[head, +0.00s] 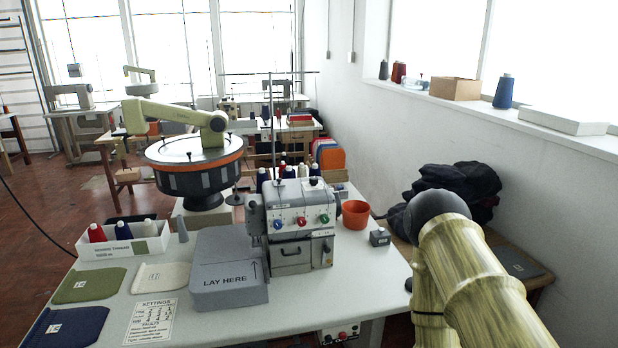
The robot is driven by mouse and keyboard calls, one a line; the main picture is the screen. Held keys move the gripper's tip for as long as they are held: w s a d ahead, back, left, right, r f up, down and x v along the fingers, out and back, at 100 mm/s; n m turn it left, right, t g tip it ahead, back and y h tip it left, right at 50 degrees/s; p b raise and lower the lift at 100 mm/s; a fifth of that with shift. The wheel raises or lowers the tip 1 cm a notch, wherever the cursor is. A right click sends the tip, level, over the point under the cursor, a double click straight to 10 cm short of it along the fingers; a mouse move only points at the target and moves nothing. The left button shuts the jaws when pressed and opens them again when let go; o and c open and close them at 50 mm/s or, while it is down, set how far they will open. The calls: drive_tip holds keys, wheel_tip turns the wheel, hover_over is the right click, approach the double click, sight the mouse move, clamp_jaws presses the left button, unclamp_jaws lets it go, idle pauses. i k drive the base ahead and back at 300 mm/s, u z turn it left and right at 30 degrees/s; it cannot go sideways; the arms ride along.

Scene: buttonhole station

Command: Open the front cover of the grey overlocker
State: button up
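The grey overlocker (322,194) stands on the white worktable, right of the middle of the head view. It has a row of coloured dials, blue, red and green, across its upper front. Its front cover (292,262) is the lower panel below the dials, with a small dark handle or slot near its top. The cover looks closed, though the detail is small. A grey block marked "LAY HERE" (228,281) sits directly left of the cover. My gripper is not in view; a thick wood-patterned arm part, apparently mine, fills the lower right.
On the worktable (262,322) are a thread tray (125,248), a green pad (88,286), a cream pad (161,277), a navy pad (68,328) and a settings sheet (151,320). An orange cup (355,214) and small grey box (379,237) stand right of the machine. The table's front strip is mostly clear.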

sight(291, 257)
drive_tip(key=u, duration=1.95)
drive_tip(key=i, duration=0.45)
drive_tip(key=z, duration=1.65)
